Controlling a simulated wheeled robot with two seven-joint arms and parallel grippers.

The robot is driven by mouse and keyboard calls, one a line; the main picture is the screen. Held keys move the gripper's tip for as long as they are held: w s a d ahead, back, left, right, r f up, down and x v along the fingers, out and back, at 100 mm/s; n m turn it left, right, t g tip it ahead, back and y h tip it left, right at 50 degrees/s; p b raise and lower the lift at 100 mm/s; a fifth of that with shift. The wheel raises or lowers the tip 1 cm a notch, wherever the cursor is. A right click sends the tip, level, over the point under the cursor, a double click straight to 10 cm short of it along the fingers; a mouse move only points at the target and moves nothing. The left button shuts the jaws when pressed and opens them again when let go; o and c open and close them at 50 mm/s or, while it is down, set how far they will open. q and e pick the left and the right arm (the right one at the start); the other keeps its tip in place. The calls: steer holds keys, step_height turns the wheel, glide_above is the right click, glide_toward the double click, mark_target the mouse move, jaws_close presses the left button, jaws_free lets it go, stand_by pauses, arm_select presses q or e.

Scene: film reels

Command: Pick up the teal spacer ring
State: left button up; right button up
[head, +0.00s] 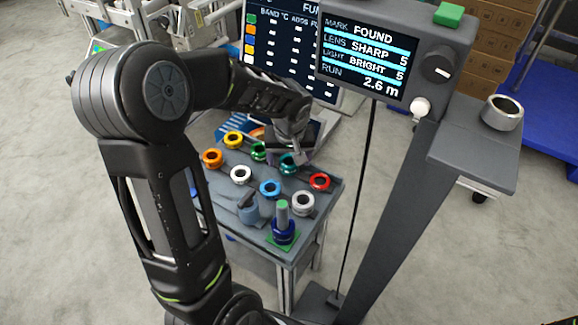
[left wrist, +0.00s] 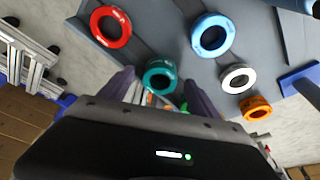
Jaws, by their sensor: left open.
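The teal spacer ring (head: 288,168) lies on the grey table top (head: 322,201), toward the back right of the group of rings. My left gripper (head: 286,155) hangs just above it and partly covers it in the head view. In the left wrist view the teal ring (left wrist: 148,79) shows between the two purple fingers of my left gripper (left wrist: 163,95). The fingers are apart and nothing is held. Whether the fingertips reach down beside the ring cannot be told. My right gripper is not in view.
A red ring (head: 320,182) is to the right of the teal ring, a green ring (head: 259,151) to its left. Blue (head: 270,188), white (head: 241,175) and orange (head: 212,158) rings lie nearby. A post with a dark blue ring (head: 284,232) stands at the front. A screen stand (head: 400,190) rises at right.

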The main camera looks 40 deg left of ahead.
arm_select(q)
steer(key=shift+w+f, duration=0.15)
steer(key=shift+f, duration=0.3)
steer(key=shift+c, duration=0.5)
steer(key=c, duration=1.4)
steer(key=shift+r, duration=0.25)
steer(key=shift+c, duration=0.2)
steer(key=shift+r+p, duration=0.3)
steer(key=shift+r, duration=0.3)
step_height(320, 180, up, 2)
steer(key=shift+r+p, duration=0.1)
steer(key=shift+p, duration=0.3)
steer(key=s+a, duration=0.2)
steer(key=s, duration=0.3)
steer(key=s+a+p, duration=0.1)
steer(key=s+a, duration=0.1)
steer(key=s, duration=0.4)
steer(key=s+a, duration=0.1)
steer(key=s, duration=0.5)
steer(key=shift+s+a, duration=0.1)
steer(key=shift+a, duration=0.3)
